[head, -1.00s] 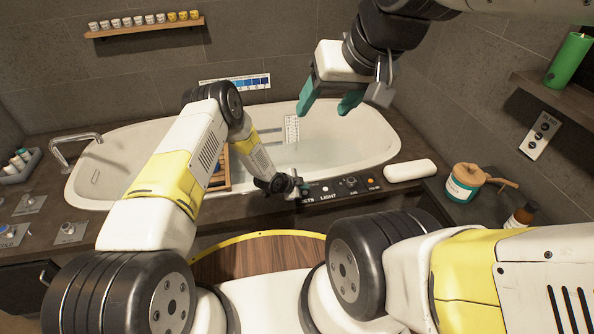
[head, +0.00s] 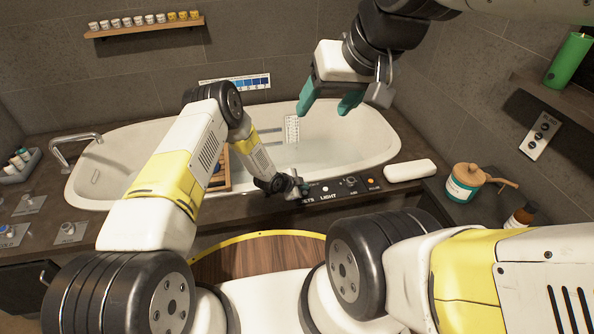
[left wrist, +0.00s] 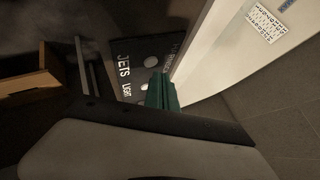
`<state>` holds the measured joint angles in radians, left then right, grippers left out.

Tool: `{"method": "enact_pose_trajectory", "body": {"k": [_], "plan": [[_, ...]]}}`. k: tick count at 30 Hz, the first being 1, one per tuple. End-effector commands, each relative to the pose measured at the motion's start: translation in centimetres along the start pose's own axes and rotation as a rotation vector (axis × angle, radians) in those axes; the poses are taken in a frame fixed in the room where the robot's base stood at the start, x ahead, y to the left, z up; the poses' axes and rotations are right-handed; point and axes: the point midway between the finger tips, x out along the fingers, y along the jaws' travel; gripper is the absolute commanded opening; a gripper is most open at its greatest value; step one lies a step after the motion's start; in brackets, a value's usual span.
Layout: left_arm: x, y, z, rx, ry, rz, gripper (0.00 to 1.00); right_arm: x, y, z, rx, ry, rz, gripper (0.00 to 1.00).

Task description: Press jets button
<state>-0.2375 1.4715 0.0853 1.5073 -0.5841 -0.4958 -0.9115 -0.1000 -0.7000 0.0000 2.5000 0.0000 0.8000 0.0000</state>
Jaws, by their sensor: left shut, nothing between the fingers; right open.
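The dark control panel (head: 362,187) lies on the tub's front ledge, with JETS and LIGHT labels. My left gripper (head: 302,187) is shut and empty at the panel's left end, over the jets spot. It hides the jets button and part of its label in the head view. The light button (head: 325,188) is pale and round. My right gripper (head: 328,105) is open and empty above the tub.
The white bathtub (head: 350,145) fills the middle, with a wooden tray (head: 219,176) across it. A rolled white towel (head: 410,170) lies right of the panel. A lidded jar (head: 462,186) and a brown bottle (head: 521,216) stand farther right.

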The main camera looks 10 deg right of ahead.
Motion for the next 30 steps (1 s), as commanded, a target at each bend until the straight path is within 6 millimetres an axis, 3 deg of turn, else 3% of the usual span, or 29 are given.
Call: {"method": "enact_pose_trajectory", "body": {"k": [30], "plan": [[0.77, 0.57, 0.57, 0.0, 0.0, 0.0, 0.0, 0.0, 0.0, 0.0, 0.0, 0.0, 0.0, 0.61]]}}
